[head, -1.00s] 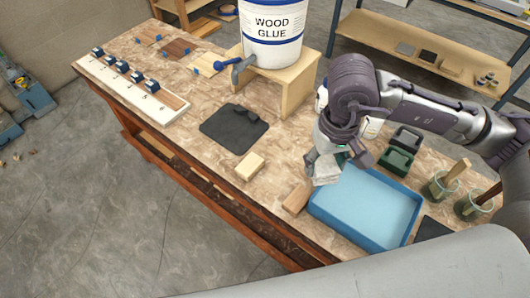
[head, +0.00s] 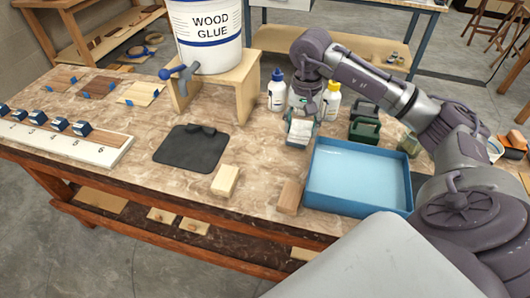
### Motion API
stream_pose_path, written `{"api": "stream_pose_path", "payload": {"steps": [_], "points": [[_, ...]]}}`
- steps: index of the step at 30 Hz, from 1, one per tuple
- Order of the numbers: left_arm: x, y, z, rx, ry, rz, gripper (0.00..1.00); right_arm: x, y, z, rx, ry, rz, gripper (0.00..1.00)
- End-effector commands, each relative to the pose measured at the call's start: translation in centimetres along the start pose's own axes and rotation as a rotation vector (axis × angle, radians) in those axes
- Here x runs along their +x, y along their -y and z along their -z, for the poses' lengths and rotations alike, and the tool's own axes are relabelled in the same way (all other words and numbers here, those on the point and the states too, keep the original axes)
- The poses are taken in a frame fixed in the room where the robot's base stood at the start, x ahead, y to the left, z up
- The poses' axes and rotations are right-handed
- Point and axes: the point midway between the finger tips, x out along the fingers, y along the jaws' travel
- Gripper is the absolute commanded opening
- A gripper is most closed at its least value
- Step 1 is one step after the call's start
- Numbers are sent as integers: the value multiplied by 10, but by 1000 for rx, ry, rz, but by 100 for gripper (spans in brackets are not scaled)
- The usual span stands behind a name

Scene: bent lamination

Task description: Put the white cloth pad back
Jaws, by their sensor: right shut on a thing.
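The white cloth pad (head: 291,117) is in the jaws of my right gripper (head: 298,116), at the far left corner of the blue tray. A small green holder (head: 299,135) stands on the table at the pad's lower edge. The pad is over or in this holder; I cannot tell whether it rests there. The fingers are small and partly hidden by the pad. My left gripper is out of view.
Two bottles, one blue-capped (head: 277,95) and one yellow-capped (head: 331,101), flank the gripper. A wooden stand (head: 245,85) bears the glue bucket (head: 207,50). A black mat (head: 190,158) lies left.

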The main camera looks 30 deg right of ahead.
Motion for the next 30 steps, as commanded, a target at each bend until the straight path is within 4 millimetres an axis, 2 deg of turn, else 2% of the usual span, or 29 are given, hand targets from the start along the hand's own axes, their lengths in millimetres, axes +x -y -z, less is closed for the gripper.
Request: {"api": "stream_pose_path", "payload": {"steps": [1,6,12,19,25,30], "points": [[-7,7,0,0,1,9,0,4,15,-3,-5,6,4,29],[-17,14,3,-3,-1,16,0,27,54,-9,-4,5,4,29],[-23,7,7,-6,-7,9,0,48,85,-12,-3,2,2,29],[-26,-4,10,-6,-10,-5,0,62,91,-14,-2,3,0,29],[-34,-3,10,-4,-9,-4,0,89,91,-14,-2,4,-1,29],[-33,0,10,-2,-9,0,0,94,91,-12,-3,-2,1,29]]}}
